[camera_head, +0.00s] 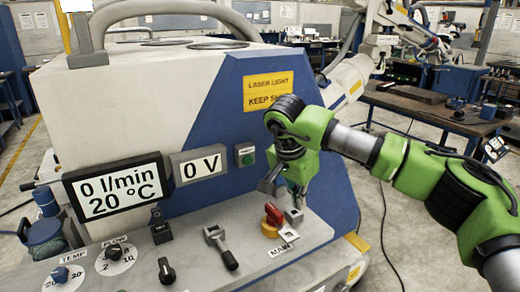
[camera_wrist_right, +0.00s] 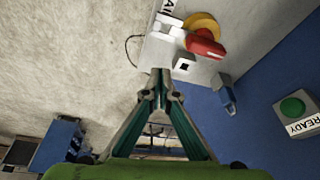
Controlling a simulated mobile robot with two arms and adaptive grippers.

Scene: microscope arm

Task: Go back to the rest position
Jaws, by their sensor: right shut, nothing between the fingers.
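My right gripper (camera_head: 285,182) hangs from the green right arm above the right end of the machine's control panel (camera_head: 185,260). In the right wrist view the gripper (camera_wrist_right: 158,75) has its fingertips together with nothing between them. The red main switch (camera_head: 273,215) on its yellow base is just below the gripper in the head view. It also shows in the right wrist view (camera_wrist_right: 205,45), beyond the fingertips and to the right. I cannot tell how far the fingertips are from the panel. My left gripper is not in view.
The white and blue machine (camera_head: 150,110) fills the left and middle. A workbench (camera_head: 430,105) stands at the back right. The floor (camera_head: 400,220) right of the machine is open except for a cable.

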